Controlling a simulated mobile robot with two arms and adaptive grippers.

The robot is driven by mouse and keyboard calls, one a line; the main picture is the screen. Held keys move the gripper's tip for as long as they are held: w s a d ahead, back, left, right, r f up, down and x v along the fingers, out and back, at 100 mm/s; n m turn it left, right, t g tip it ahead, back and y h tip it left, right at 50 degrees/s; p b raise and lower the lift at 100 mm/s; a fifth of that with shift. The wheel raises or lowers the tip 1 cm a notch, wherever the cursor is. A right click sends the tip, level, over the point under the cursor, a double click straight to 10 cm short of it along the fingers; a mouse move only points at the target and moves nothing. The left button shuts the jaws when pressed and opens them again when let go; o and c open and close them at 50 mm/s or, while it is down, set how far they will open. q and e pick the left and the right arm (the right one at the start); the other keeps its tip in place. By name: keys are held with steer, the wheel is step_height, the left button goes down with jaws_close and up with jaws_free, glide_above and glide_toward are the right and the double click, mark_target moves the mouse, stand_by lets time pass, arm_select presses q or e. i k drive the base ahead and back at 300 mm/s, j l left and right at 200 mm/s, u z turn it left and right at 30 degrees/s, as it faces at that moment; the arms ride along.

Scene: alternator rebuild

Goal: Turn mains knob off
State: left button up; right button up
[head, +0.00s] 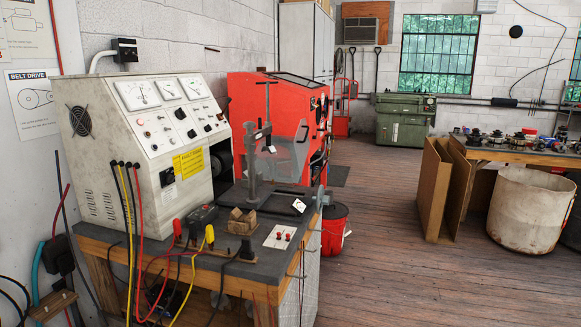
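A cream-grey test bench (85,160) stands at the left on a dark-topped wooden table (255,270). Its sloped panel carries three dial gauges, one of them the left gauge (138,94), and several small knobs and switches. A black box (125,50) with a conduit is on the wall above the bench. No readable label shows which control is the mains knob, and its setting is too small to tell. Neither of my grippers is in view.
Red and yellow leads hang over the bench's front. A black clamp stand (254,180) and small wooden blocks (242,218) stand on the table. A red machine (268,110) is behind, and a red bucket (334,228) is beside the table. The wooden floor (385,270) right of it is clear.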

mark_target(169, 179)
steer(key=i+l+z, duration=0.35)
steer(key=i+z, duration=0.15)
steer(key=i, duration=0.4)
steer(key=i+z, duration=0.5)
steer(key=i, duration=0.4)
steer(key=i+u, duration=0.4)
steer(key=i+l+u, duration=0.25)
steer(key=i+u, duration=0.15)
steer(key=i+l+u, duration=0.35)
steer(key=i+j, duration=0.05)
steer(key=j, duration=0.05)
